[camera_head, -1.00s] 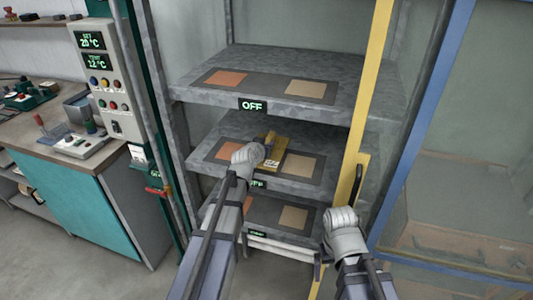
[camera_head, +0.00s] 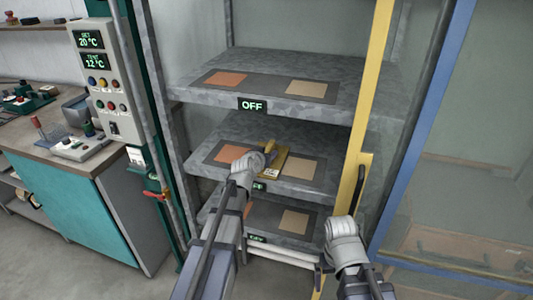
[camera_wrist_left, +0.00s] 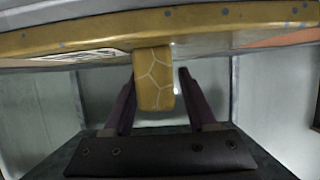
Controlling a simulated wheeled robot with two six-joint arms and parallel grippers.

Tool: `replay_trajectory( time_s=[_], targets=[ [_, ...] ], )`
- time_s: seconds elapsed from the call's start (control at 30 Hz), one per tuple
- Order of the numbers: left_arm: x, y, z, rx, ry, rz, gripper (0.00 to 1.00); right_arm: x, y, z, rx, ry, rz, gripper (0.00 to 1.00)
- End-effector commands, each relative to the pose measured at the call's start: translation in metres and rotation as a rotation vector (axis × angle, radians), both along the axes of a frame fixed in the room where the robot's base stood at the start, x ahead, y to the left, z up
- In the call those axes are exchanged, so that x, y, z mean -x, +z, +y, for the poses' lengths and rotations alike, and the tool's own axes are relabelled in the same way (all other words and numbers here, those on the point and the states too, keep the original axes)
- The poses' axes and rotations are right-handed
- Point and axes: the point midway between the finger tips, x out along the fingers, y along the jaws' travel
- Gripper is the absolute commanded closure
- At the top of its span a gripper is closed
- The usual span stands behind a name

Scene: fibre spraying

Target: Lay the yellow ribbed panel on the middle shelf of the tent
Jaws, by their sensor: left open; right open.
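The yellow panel (camera_head: 283,167) rests on the middle shelf (camera_head: 235,139) of the tent, lying between the orange and tan squares. My left gripper (camera_head: 268,152) is at the panel and covers part of it. In the left wrist view the panel (camera_wrist_left: 240,17) spans the top, and its yellow tab (camera_wrist_left: 153,80) hangs between the two open fingers (camera_wrist_left: 158,95). A gap shows between the tab and the right finger. My right gripper (camera_head: 343,222) is empty in front of the shelves, near the yellow post; its fingertips are hard to make out.
The top shelf (camera_head: 350,88) has an OFF display and is empty. A lower shelf (camera_head: 235,223) sits below. The yellow post (camera_head: 365,100) and blue-framed door (camera_head: 425,130) stand at right. A control panel (camera_head: 110,80) and teal bench (camera_head: 75,205) are at left.

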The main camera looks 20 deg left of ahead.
Motion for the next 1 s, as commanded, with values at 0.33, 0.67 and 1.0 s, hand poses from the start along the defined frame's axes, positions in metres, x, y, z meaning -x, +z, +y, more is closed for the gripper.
replay_trajectory(
  time_s=[0.33,0.67,1.0],
  targets=[
    [0.002,0.005,0.0,0.0,0.0,0.0,0.43,0.0,0.005,0.0,0.0,0.0,0.0,0.0],
    [0.05,0.025,0.001,0.0,0.0,0.0,0.43,0.0,0.025,0.0,0.0,0.0,0.0,0.0],
    [0.107,0.048,0.003,0.001,0.0,0.0,0.43,0.0,0.048,0.0,0.0,0.0,0.0,0.0]
  ],
)
